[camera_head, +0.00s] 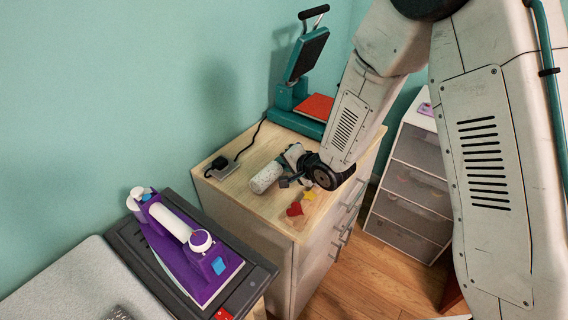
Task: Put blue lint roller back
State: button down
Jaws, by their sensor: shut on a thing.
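The lint roller (266,178) shows as a pale, speckled cylinder over the wooden cabinet top, left of my gripper. Its handle is mostly hidden by my gripper, and I cannot make out its blue colour clearly. My gripper (290,170) reaches down from the upper right and is shut on the lint roller at its handle end. The roller lies slanted, its free end towards the lower left. I cannot tell whether it touches the cabinet top.
A teal heat press (300,85) stands at the cabinet's back. A power strip (221,167) with a cord lies at the left edge. A red heart (294,209) and yellow star (309,195) lie near the front. A purple iron (185,245) rests lower left. A drawer unit (412,185) stands right.

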jog(key=c, duration=1.7)
grip_release()
jog(key=shift+f, duration=0.1)
jog(key=shift+s+d+r, duration=0.1)
jog(key=shift+s+r, duration=0.1)
jog(key=shift+r, duration=0.1)
jog(key=v, duration=1.1)
jog(key=shift+s+d+r, duration=0.15)
